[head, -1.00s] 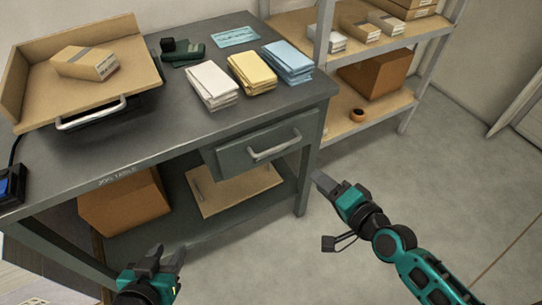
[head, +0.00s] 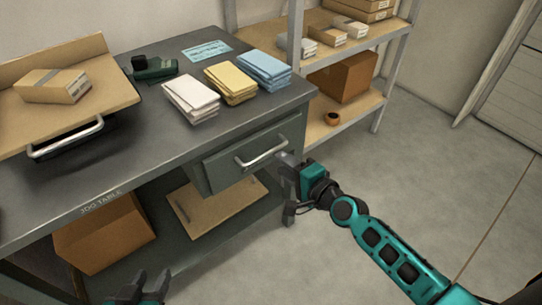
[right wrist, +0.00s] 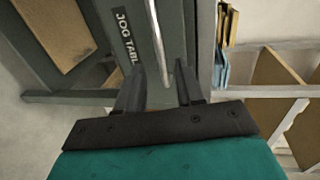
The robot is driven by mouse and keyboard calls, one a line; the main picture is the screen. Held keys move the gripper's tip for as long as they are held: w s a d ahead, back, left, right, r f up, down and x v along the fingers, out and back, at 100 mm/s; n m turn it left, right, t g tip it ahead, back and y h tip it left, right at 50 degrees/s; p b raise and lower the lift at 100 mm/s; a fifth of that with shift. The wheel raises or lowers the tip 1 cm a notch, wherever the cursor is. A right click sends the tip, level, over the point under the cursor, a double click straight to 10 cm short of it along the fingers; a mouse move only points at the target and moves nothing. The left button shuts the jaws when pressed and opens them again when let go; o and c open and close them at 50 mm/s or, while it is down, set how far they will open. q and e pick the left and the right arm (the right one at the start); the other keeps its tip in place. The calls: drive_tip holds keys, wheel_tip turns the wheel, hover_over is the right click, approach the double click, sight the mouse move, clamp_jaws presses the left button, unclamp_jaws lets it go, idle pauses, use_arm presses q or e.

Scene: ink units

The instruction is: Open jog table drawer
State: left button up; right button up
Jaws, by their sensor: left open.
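The grey jog table (head: 60,212) stands at left with its name on the front edge. Its drawer (head: 225,168) hangs under the right end of the top and looks shut. The drawer has a silver bar handle (head: 262,155). My right gripper (head: 287,188) is open and empty, just right of and below the handle. In the right wrist view, the handle (right wrist: 157,40) lies ahead, lined up between the open fingers of my right gripper (right wrist: 160,75); I see no contact. My left gripper (head: 152,278) is open and empty at the bottom edge, in front of the table.
Yellow envelopes (head: 231,85) lie between white and blue stacks on the tabletop. A cardboard box (head: 100,235) and a brown board (head: 215,205) rest on the lower shelf. A storage rack (head: 345,115) stands behind at right. The floor at right is clear.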

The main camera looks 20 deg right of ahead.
drive_tip(key=b+x, duration=0.1)
drive_tip(key=x, duration=0.5)
clamp_jaws()
idle(0.3)
idle(0.4)
